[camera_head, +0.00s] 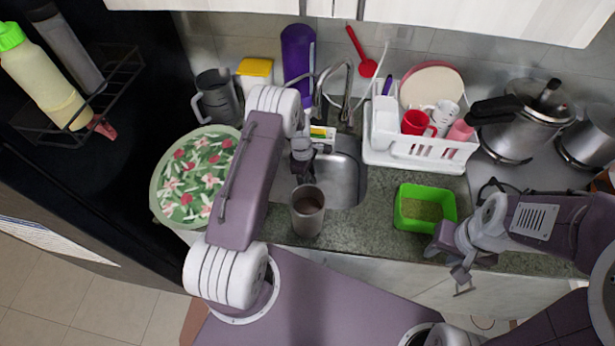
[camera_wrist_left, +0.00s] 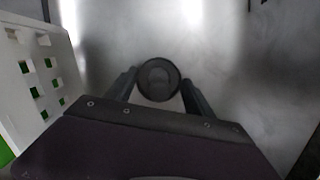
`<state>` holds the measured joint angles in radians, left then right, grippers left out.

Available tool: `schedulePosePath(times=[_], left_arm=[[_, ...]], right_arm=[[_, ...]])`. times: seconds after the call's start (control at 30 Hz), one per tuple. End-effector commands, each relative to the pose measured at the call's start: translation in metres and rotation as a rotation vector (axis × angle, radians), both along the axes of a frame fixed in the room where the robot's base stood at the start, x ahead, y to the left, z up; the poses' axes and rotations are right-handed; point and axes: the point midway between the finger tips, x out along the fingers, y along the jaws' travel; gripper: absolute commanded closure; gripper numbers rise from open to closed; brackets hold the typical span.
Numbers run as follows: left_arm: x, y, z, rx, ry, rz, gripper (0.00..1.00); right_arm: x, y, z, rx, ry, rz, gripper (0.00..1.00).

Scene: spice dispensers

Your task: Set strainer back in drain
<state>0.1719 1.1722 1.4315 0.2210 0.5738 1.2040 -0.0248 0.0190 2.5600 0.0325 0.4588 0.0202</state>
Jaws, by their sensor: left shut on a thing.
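My left gripper (camera_wrist_left: 158,88) is over the sink (camera_head: 342,182), with its fingers on either side of a small dark round strainer (camera_wrist_left: 158,78) in the left wrist view. The strainer has a lighter middle and is held between the fingertips. In the head view the left gripper (camera_head: 304,172) hangs at the left part of the steel basin, and I cannot make out the strainer there. The drain opening is not visible in either view. My right gripper (camera_head: 460,276) is at the front counter edge, below the green container, and its jaw opening is unclear.
A grey-brown cup (camera_head: 308,212) stands at the sink's front edge. A white dish rack (camera_head: 418,152) holds dishes right of the sink. The green container (camera_head: 425,208) sits on the counter. The faucet (camera_head: 347,92) rises behind the basin. A floral round tray (camera_head: 190,180) lies left.

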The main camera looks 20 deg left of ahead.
Motion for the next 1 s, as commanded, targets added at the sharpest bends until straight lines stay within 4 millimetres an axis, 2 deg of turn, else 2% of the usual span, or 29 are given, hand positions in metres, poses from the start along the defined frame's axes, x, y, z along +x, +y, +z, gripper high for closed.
schedulePosePath(times=[1.0], left_arm=[[0.0, 0.0, -0.025, 0.0, 0.0, 0.0, 0.74]], right_arm=[[0.0, 0.0, -0.019, 0.0, 0.0, 0.0, 0.64]])
